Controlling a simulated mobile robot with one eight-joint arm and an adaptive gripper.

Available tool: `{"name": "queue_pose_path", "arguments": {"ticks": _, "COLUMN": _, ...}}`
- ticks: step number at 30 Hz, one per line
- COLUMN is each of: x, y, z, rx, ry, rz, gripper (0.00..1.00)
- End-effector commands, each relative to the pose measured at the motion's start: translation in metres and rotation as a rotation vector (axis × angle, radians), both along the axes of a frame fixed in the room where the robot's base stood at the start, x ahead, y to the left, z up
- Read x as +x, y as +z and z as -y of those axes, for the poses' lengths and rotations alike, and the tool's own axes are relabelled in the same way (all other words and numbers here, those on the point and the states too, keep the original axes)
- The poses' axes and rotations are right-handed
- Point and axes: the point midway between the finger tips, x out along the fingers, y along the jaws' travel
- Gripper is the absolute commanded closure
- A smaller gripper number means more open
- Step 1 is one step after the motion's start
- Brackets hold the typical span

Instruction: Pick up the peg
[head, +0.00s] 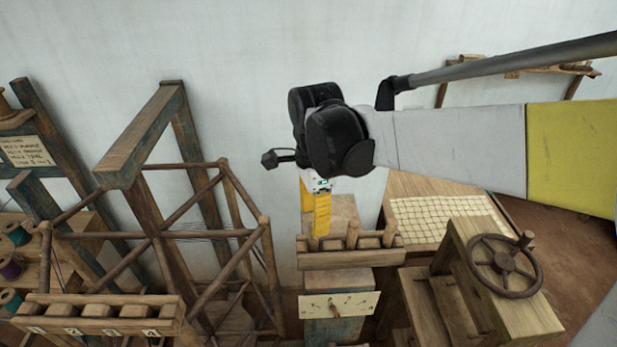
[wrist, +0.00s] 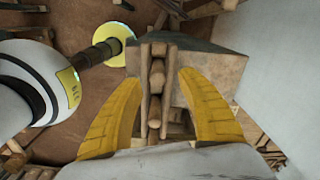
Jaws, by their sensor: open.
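A wooden rack (head: 348,260) stands on a block below my gripper, with several short upright wooden pegs (head: 352,234) along it. In the wrist view a row of round wooden pegs (wrist: 156,80) lies between two long rails of the rack (wrist: 145,75). My gripper (head: 321,236) points down over the left part of the rack. In the wrist view its two yellow fingers (wrist: 160,78) are spread wide on either side of the rack, with nothing gripped. The frames do not show which peg is meant, or whether the fingertips touch anything.
A card with a small pointer (head: 338,305) is on the block's front below the rack. A handwheel (head: 505,265) on a wooden stand and a gridded board (head: 447,218) are to the right. A timber frame (head: 160,225) and a numbered rack (head: 100,315) are to the left.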

Motion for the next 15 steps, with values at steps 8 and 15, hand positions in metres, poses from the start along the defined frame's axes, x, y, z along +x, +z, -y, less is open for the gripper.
{"name": "queue_pose_path", "arguments": {"ticks": 8, "x": -0.001, "y": -0.027, "z": 0.0, "rx": 0.0, "ry": 0.001, "rz": 0.001, "gripper": 0.55}}
{"name": "queue_pose_path", "arguments": {"ticks": 15, "x": -0.003, "y": -0.061, "z": 0.001, "rx": 0.0, "ry": 0.002, "rz": 0.001, "gripper": 0.55}}
